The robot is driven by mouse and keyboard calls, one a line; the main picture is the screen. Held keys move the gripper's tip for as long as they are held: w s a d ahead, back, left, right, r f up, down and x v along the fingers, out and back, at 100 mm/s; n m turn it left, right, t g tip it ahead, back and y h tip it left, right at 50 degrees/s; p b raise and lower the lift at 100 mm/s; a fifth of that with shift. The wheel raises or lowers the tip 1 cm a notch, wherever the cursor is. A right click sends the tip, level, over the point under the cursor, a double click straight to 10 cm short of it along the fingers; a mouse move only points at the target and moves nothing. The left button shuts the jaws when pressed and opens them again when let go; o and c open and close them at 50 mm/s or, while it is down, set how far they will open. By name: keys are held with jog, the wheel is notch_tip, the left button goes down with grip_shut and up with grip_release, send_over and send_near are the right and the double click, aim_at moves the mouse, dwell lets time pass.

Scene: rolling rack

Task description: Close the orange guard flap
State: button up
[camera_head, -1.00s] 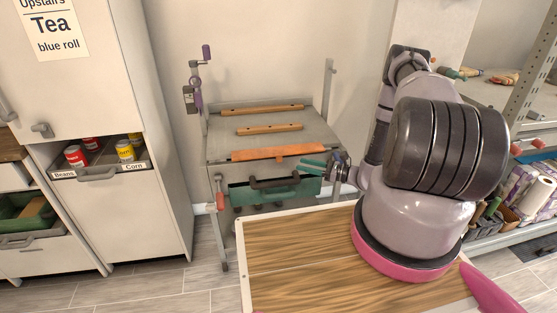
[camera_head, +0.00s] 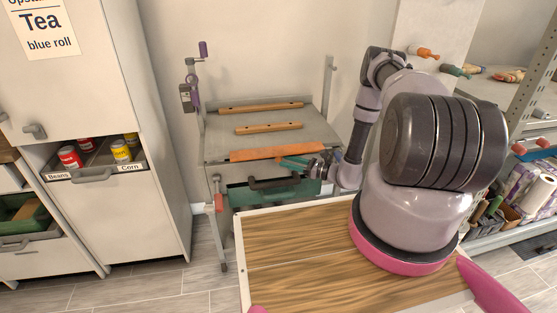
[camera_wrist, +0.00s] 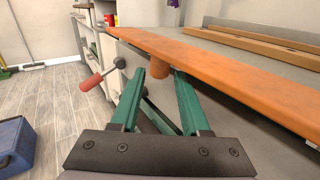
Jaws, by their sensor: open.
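The orange guard flap (camera_head: 262,153) is a long strip along the front top edge of the rolling rack (camera_head: 222,143). In the wrist view the flap (camera_wrist: 225,66) runs across the upper right, with a short orange peg (camera_wrist: 158,76) below its edge. My gripper (camera_head: 283,161) is at the front of the flap, right of its middle, with its green fingers pointing left. In the wrist view the open fingers (camera_wrist: 161,76) stand on either side of the peg. I cannot tell whether they touch it.
A green drawer with a dark handle (camera_head: 274,183) is just below my gripper. A red-ended lever (camera_head: 219,203) sticks out at the rack's left front. Two wooden bars (camera_head: 268,128) lie on the rack top. A blue bin (camera_wrist: 16,145) stands on the floor.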

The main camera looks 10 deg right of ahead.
aim_at(278, 159)
jog(key=shift+x, duration=2.2)
grip_shut()
